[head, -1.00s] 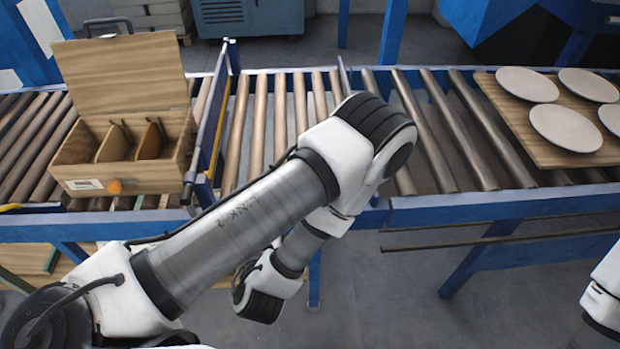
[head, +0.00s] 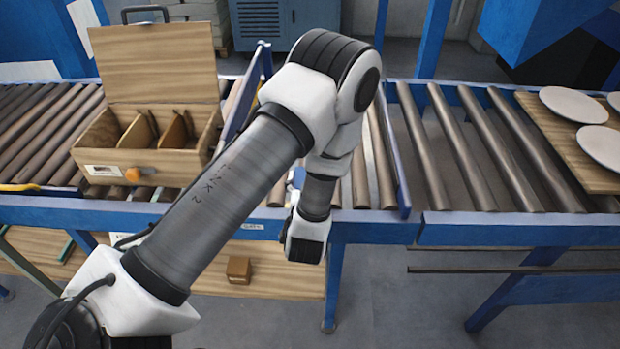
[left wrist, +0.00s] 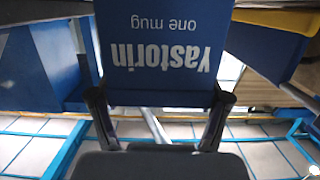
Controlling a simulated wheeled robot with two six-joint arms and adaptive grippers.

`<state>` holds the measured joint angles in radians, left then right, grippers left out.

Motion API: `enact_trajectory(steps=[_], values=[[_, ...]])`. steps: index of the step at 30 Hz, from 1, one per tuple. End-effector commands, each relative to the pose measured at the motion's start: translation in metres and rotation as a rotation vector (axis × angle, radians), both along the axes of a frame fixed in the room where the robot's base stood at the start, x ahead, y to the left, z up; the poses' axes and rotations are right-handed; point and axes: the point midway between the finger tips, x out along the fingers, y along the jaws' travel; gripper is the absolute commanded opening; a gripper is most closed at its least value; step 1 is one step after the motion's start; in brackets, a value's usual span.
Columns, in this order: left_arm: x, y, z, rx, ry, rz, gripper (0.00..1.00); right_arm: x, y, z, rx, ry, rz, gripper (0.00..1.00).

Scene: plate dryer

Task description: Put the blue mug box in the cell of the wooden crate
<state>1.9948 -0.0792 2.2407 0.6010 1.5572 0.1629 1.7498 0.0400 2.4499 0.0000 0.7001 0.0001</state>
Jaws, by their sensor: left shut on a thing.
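The blue mug box (left wrist: 165,50) fills the upper middle of the left wrist view. Its white lettering, "Yastorin one mug", reads upside down there. My left gripper (left wrist: 158,104) is shut on this box, with one finger at each side of its lower edge. In the head view my left arm hides the fingers and most or all of the box. The wooden crate (head: 108,162) stands on the rollers at the left, to the left of the arm's wrist. Its lid (head: 158,62) is open and leans back, and thin wooden dividers (head: 135,133) split its inside into cells. My right gripper is out of view.
A blue rail (head: 243,98) rises just right of the crate. Bare rollers (head: 470,140) lie right of my arm. Plates (head: 572,105) rest on a wooden board (head: 545,122) at the right.

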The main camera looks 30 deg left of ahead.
Motion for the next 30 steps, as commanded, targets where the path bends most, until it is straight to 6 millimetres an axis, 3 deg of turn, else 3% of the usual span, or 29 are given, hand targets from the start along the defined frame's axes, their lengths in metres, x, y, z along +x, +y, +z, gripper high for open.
enact_trajectory(steps=[6,7,9,21,25,30], values=[[0.000,0.000,-0.004,0.001,-0.001,0.000,0.28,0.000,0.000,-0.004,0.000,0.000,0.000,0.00],[0.000,0.000,-0.003,0.000,0.000,0.000,0.84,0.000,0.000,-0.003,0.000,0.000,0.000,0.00],[0.000,0.000,-0.002,0.000,0.000,0.000,1.00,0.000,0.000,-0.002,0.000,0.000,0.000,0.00],[-0.002,-0.002,0.001,0.001,0.002,-0.001,1.00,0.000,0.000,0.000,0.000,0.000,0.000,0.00],[-0.019,-0.013,0.003,0.003,0.005,-0.004,1.00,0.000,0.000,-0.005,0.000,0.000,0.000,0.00],[-0.056,-0.036,0.016,0.008,0.006,-0.008,1.00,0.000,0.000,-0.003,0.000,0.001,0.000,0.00]])
